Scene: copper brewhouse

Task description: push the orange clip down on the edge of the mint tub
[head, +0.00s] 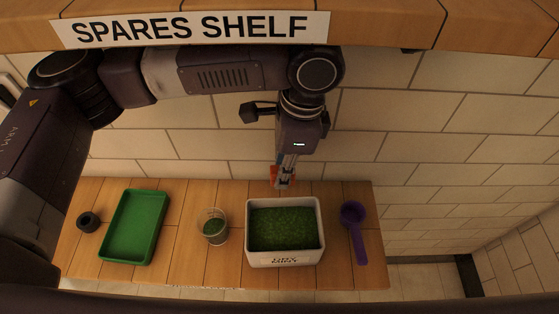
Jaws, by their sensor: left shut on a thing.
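My left gripper (284,182) points down above and behind the tub's back edge. It is shut on the orange clip (275,177), which shows only in small part beside the fingers. The clip appears close to the back rim, left of its middle; I cannot tell whether it touches the rim. My right gripper is not in view.
A green tray (134,227), a dark ring (88,222) and a clear cup (214,227) with green contents stand left of the tub. A purple scoop (355,227) lies to its right. A tiled wall is behind, and a sign (190,29) reading "SPARES SHELF" is above.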

